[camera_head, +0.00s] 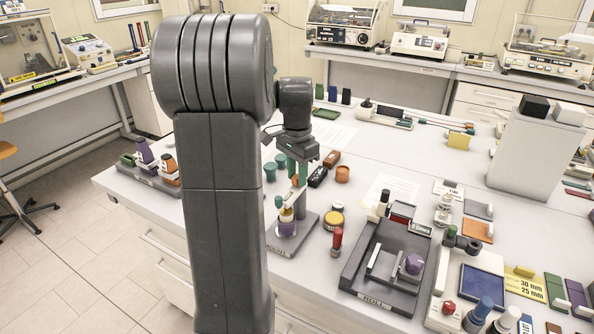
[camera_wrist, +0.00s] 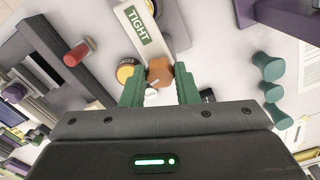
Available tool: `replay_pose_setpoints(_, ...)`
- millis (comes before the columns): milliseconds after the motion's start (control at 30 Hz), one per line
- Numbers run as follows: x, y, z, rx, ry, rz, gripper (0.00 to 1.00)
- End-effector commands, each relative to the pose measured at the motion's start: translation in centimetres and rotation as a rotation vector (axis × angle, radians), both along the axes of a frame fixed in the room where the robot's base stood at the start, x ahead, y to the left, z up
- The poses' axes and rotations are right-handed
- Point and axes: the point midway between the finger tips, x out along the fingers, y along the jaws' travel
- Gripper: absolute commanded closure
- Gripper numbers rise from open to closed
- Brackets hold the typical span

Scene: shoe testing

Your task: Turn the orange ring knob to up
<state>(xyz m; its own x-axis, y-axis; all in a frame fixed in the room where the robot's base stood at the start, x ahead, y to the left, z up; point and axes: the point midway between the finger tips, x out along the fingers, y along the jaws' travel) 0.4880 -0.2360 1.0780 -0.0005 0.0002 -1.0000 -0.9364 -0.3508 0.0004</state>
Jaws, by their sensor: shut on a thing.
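The orange ring knob (camera_wrist: 160,72) shows in the wrist view as a brown-orange piece between my gripper's green fingers. My gripper (camera_wrist: 160,88) is shut on it, with one finger at each side. A pale bar marked TIGHT (camera_wrist: 146,22) stands just beyond the knob. In the head view my gripper (camera_head: 297,172) points down over a small fixture on a grey base (camera_head: 305,232).
A yellow-topped round piece (camera_head: 333,220) and a red-topped peg (camera_head: 337,240) stand right of the fixture. A dark device marked ROLL (camera_head: 385,265) lies further right. The table's front edge is close.

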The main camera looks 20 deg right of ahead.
Motion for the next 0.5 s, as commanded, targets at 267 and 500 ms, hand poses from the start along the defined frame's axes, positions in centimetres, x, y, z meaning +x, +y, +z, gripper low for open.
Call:
replay_pose_setpoints(267,-0.02,-0.04,0.27,-0.001,0.000,0.259,0.95)
replay_pose_setpoints(500,-0.02,-0.06,0.24,0.000,-0.001,0.488,0.95)
